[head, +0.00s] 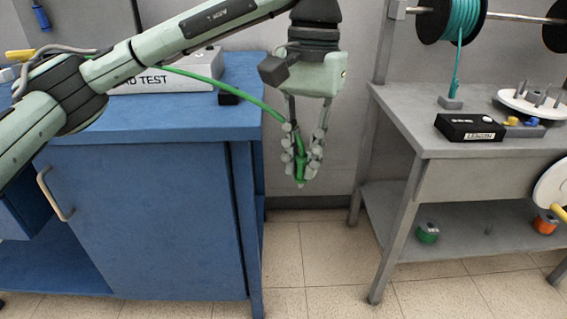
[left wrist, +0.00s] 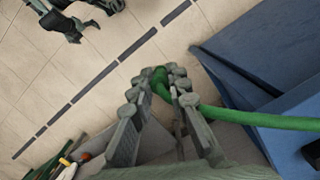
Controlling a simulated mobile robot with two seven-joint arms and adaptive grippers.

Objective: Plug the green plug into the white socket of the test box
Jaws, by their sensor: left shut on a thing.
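The green plug (head: 301,168) is held between the fingers of my left gripper (head: 301,160), pointing down. It is in the air, right of the blue bench and apart from it. In the left wrist view, the green plug (left wrist: 160,80) sits between the fingertips of my left gripper (left wrist: 158,82). A green cable (head: 245,94) runs from it back over the bench. The white test box (head: 165,80) stands on the bench, partly behind my left arm. I cannot make out its white socket. A small dark jointed shape at the top left of the left wrist view may be my right gripper.
The blue bench (head: 150,200) stands at the left, with a small black block (head: 228,97) at its right end. A grey table (head: 415,125) at the right carries a black length box (head: 470,127); a teal cable spool (head: 450,18) hangs above it. Open floor lies between them.

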